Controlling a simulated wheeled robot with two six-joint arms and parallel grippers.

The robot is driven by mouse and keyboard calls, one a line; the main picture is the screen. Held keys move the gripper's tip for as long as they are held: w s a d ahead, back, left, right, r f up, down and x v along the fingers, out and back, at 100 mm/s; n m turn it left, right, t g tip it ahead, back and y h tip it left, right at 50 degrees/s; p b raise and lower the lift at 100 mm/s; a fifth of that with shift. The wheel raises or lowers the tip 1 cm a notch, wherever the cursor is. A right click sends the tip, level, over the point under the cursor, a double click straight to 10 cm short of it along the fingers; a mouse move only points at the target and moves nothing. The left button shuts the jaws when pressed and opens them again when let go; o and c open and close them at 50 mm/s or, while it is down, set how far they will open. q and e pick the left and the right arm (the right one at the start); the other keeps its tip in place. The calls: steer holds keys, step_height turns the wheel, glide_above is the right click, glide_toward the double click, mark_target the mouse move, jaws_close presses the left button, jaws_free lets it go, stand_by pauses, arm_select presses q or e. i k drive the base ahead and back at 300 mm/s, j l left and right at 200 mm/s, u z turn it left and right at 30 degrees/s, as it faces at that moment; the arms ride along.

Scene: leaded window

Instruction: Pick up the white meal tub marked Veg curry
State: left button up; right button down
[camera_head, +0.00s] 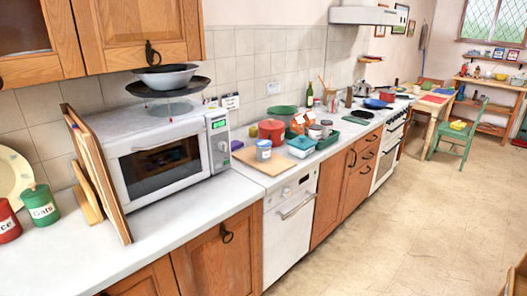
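Neither of my grippers is in view. No lettering reading "Veg curry" can be made out from here. A small white tub with a blue lid (264,150) stands on a wooden board on the counter, right of the microwave. A white tub with a teal lid (302,147) stands to its right, near the counter's front edge. I cannot tell which tub, if either, is the one marked Veg curry.
A microwave (160,160) with bowls on top stands on the counter (190,225). Upright boards (98,175) lean at its left. A red tub (272,132) and several jars crowd behind the tubs. The floor (400,225) in front of the cabinets is clear.

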mark_target(262, 146)
steer(key=i+l+u, duration=0.15)
steer(key=i+l, duration=0.75)
steer(key=i+l+u, duration=0.15)
steer(key=i+l, duration=0.85)
